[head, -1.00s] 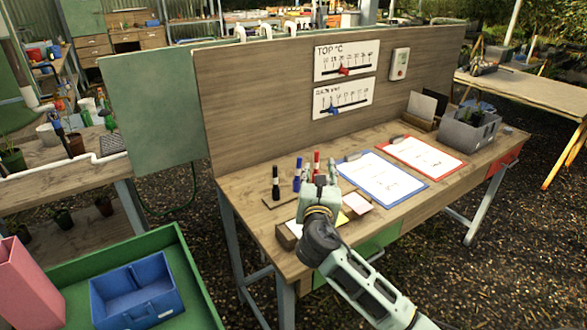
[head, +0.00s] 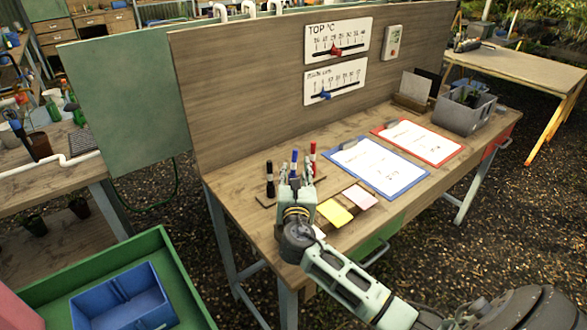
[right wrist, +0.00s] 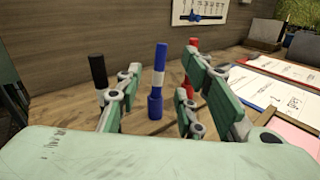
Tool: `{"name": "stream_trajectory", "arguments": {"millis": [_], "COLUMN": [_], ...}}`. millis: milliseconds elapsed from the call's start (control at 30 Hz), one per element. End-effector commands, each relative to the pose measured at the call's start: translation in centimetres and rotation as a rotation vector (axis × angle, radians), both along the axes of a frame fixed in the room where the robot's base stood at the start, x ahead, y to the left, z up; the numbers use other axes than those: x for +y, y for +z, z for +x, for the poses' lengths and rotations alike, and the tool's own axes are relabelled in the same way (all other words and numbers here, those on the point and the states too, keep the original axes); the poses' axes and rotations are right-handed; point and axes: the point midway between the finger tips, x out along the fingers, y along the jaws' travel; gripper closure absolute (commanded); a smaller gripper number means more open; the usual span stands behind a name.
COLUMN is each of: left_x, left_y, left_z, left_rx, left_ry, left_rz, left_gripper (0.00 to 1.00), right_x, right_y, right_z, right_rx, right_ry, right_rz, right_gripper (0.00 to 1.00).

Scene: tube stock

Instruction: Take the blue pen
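The blue pen (right wrist: 156,85) stands upright on the desk in the right wrist view, between the open fingers of my right gripper (right wrist: 155,90) and apart from both. In the head view the blue pen (head: 294,160) shows just above my right gripper (head: 295,180), which hides its lower part. A black pen (head: 269,180) stands to its left and a red pen (head: 313,158) to its right. They also show in the right wrist view, the black pen (right wrist: 98,72) behind the left finger and the red pen (right wrist: 190,60) partly hidden behind the right finger. My left gripper is not in view.
The desk (head: 235,195) also holds yellow notes (head: 335,213), pink notes (head: 360,196), a blue clipboard (head: 378,168), a red clipboard (head: 420,140) and a grey bin (head: 464,112). A back panel (head: 240,90) rises behind the pens. A blue crate (head: 122,302) sits at lower left.

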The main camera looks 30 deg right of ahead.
Motion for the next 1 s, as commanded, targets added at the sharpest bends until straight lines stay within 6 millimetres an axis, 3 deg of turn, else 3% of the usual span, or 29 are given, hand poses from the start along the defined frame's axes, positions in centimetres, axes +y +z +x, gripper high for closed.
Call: {"name": "stream_trajectory", "arguments": {"millis": [167, 400, 600, 867, 1000], "left_x": [-0.1, -0.3, -0.3, -0.2, -0.2], "left_y": [0.2, 0.7, 0.6, 0.5, 0.5], "left_z": [0.6, 3.1, 2.7, 1.7, 1.5], "left_rx": [-0.009, -0.046, -0.041, -0.026, -0.023], "left_ry": [-0.001, -0.002, -0.002, -0.002, -0.002], "left_rz": [-0.001, -0.006, -0.006, -0.003, -0.003], "left_gripper": [0.55, 0.55, 0.55, 0.55, 0.55], "right_x": [-0.9, -2.8, -3.9, -4.0, -4.0], "right_y": [0.2, 0.4, 0.3, 0.3, 0.3], "right_z": [1.3, 4.0, 5.9, 6.1, 6.1], "right_rx": [-0.001, -0.001, -0.001, -0.001, -0.001], "right_ry": [-0.002, -0.006, -0.003, -0.003, -0.003], "right_rz": [0.002, 0.001, 0.003, 0.003, 0.003], "right_gripper": [0.65, 0.65, 0.65, 0.65, 0.75]}}
